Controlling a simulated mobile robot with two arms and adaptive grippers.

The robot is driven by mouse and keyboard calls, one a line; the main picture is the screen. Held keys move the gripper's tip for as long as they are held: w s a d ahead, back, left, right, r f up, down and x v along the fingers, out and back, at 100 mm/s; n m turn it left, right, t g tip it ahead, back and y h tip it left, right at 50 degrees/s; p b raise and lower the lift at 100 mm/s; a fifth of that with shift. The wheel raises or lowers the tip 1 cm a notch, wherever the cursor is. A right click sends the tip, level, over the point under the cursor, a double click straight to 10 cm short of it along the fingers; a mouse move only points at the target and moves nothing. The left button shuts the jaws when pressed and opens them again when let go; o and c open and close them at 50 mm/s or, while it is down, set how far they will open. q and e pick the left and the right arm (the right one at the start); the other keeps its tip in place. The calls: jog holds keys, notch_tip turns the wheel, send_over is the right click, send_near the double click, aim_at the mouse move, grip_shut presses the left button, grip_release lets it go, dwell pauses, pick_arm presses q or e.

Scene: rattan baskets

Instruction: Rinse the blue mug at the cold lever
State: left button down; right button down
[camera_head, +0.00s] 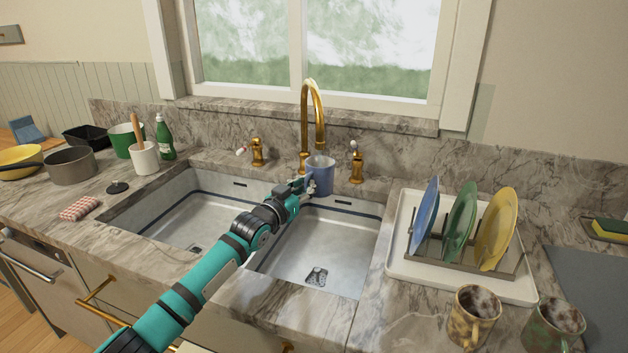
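The blue mug (320,175) is upright under the spout of the gold faucet (311,100), above the back of the right sink basin (318,245). My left gripper (308,187) is at the mug's left side and appears closed on it; its fingers are small and partly hidden. One gold lever with a white tip (257,152) stands left of the spout, and another gold lever (356,165) stands right of it. I cannot tell which is cold, or whether water runs. My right gripper is out of view.
A white tray (398,262) with a rack of blue, green and yellow plates stands right of the sink. Two mugs (473,318) (553,330) stand at the front right. Pots, a utensil crock (145,158) and a green bottle (165,140) stand on the left. The left basin (190,220) is empty.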

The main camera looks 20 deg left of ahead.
pick_arm(q)
jog(key=shift+r, duration=0.1)
jog(key=shift+s+d+r+p, duration=0.1)
jog(key=shift+s+d+p, duration=0.15)
jog(key=shift+p, duration=0.25)
jog(key=shift+s+d+r+p, duration=0.1)
jog(key=shift+s+d+p, duration=0.05)
jog(key=shift+s+p, duration=0.4)
jog(key=shift+s+d+p, duration=0.15)
jog(key=shift+s+p, duration=0.3)
jog(key=shift+p, duration=0.05)
jog(key=s+p, duration=0.1)
jog(key=s+d+p, duration=0.1)
jog(key=s, duration=0.1)
jog(key=s+d+p, duration=0.1)
jog(key=s+p, duration=0.1)
jog(key=shift+w+f, duration=0.1)
jog(key=shift+f, duration=0.1)
jog(key=s+d+r+p, duration=0.2)
jog(key=s+r+p, duration=0.2)
jog(key=p, duration=0.3)
jog(key=shift+s, duration=0.4)
